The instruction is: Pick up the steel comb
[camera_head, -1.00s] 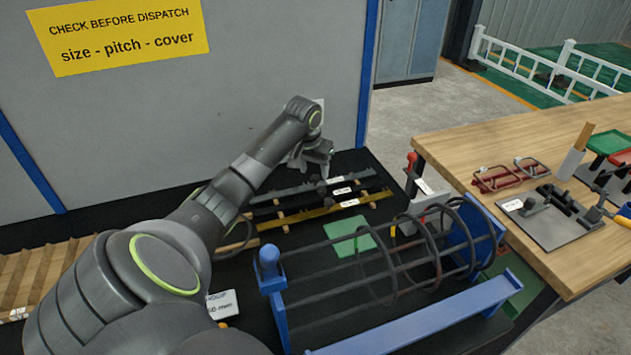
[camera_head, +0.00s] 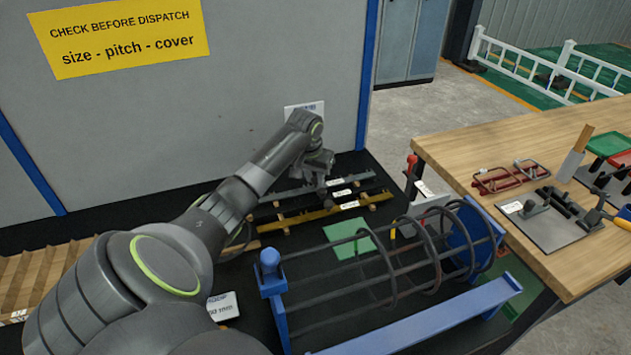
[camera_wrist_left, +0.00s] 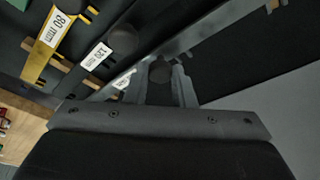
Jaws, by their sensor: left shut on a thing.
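The steel comb (camera_wrist_left: 200,35) is a long grey bar in the left wrist view, with a dark round knob (camera_wrist_left: 160,71). My left gripper (camera_wrist_left: 163,88) is shut on the comb's knob, one finger on each side. In the head view the steel comb (camera_head: 366,179) is the rearmost of the combs on the dark bench, partly hidden by my left gripper (camera_head: 324,183). A dark comb labelled 120 mm (camera_wrist_left: 121,38) and a yellow comb labelled 80 mm (camera_wrist_left: 72,15) lie beside it. I cannot tell whether the steel comb is off its rests. My right gripper is out of view.
Wooden rests (camera_head: 283,221) support the combs near the grey wall (camera_head: 270,60). A blue-ended rebar cage jig (camera_head: 270,272) stands in front, with a green plate (camera_head: 350,238) between. A wooden table (camera_head: 480,143) with tools is at the right.

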